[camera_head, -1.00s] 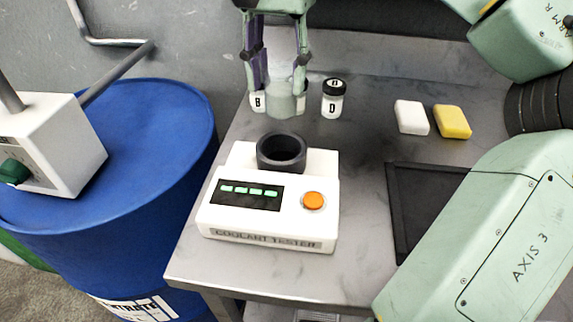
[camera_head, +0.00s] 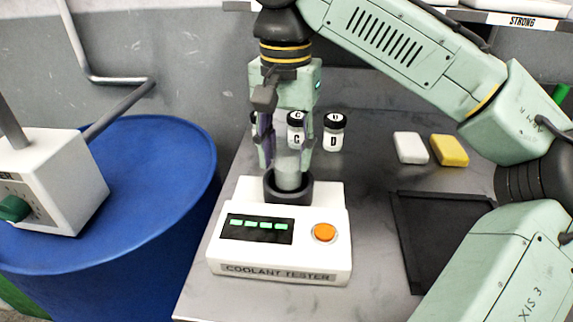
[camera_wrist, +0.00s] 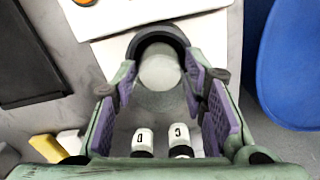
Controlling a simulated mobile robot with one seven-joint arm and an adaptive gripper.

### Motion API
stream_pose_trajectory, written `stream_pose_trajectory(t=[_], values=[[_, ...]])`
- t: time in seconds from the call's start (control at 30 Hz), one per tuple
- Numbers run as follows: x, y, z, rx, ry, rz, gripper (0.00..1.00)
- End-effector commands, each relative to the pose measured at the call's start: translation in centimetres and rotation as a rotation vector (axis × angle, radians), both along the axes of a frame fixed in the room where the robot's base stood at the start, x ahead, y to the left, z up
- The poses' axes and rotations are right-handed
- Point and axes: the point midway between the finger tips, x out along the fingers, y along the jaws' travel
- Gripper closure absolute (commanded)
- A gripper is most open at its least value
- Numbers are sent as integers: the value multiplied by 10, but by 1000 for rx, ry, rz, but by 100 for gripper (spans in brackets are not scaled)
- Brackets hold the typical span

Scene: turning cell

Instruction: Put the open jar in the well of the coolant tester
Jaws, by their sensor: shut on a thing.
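The open jar (camera_head: 288,179) is clear and pale, upright between the fingers of my gripper (camera_head: 288,158). My gripper points down and is shut on it. The coolant tester (camera_head: 335,255) is a white box with a dark round well (camera_head: 305,192) at its back. The jar's lower end shows within the well's ring; I cannot tell how deep it sits. In the wrist view the jar (camera_wrist: 160,75) lies between the purple finger pads and overlaps the dark ring of the well (camera_wrist: 157,36).
Capped jars C (camera_head: 296,132) and D (camera_head: 334,134) stand behind my gripper; another is mostly hidden. A white block (camera_head: 410,148) and a yellow block (camera_head: 448,150) lie to the right. A black tray (camera_head: 425,225) lies right of the tester. A blue drum (camera_head: 150,190) stands left.

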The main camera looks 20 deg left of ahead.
Motion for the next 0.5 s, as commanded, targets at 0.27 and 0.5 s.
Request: stream_pose_trajectory(t=[0.27, 0.5], values=[[0, 0, -29, 0, 1, -1, 88], [0, 0, -31, 0, 1, -1, 88]])
